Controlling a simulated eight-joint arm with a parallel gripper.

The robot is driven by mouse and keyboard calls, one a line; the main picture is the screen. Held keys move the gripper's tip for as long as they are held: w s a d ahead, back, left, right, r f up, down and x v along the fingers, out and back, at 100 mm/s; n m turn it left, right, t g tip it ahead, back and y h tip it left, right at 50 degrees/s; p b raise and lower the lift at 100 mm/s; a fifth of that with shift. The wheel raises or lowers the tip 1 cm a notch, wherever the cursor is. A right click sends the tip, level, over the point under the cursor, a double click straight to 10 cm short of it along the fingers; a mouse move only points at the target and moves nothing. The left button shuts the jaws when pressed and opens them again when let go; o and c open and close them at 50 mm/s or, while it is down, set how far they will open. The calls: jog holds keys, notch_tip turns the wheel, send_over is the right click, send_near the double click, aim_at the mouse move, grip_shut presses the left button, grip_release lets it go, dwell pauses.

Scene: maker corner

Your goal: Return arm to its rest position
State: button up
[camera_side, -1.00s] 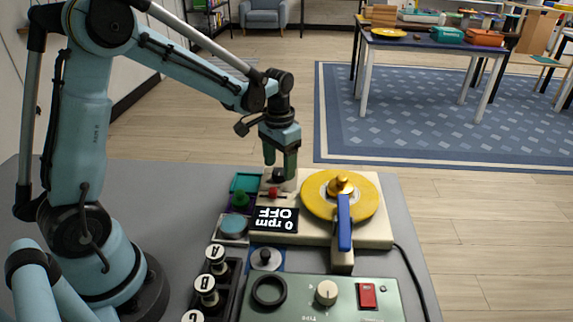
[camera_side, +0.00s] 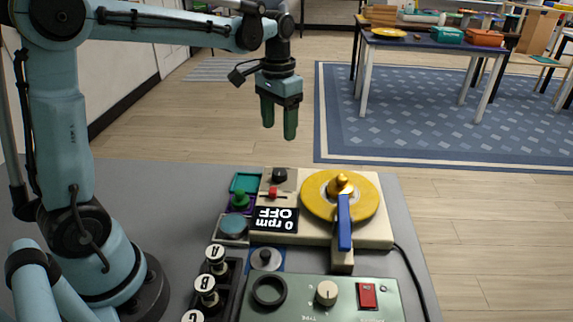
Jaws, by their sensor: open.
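My gripper (camera_side: 279,128) is open and empty, with its two green fingers pointing down. It hangs in the air above the back of the bench, clear of everything on it. Below it is a cream device (camera_side: 378,225) with a yellow disc (camera_side: 318,207), a blue lever (camera_side: 344,225) and a dark display (camera_side: 275,219) reading "0 rpm OFF". A black knob (camera_side: 279,175) and a red switch (camera_side: 272,193) sit at its back left corner, under my gripper and apart from it.
A green panel (camera_side: 340,309) with a red rocker switch stands in front. A black rack (camera_side: 232,272) holds lettered pieces. A green knobbed piece (camera_side: 240,199) and a blue-grey round piece (camera_side: 233,226) lie left of the device. The air around my gripper is free.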

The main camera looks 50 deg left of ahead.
jog(key=shift+s, duration=0.1)
jog(key=s+d+f+t, duration=0.1)
jog(key=s+d+t, duration=0.5)
jog(key=s, duration=0.5)
jog(key=shift+s+d+f+t, duration=0.25)
jog(key=shift+f+t, duration=0.15)
jog(key=shift+t, duration=0.2)
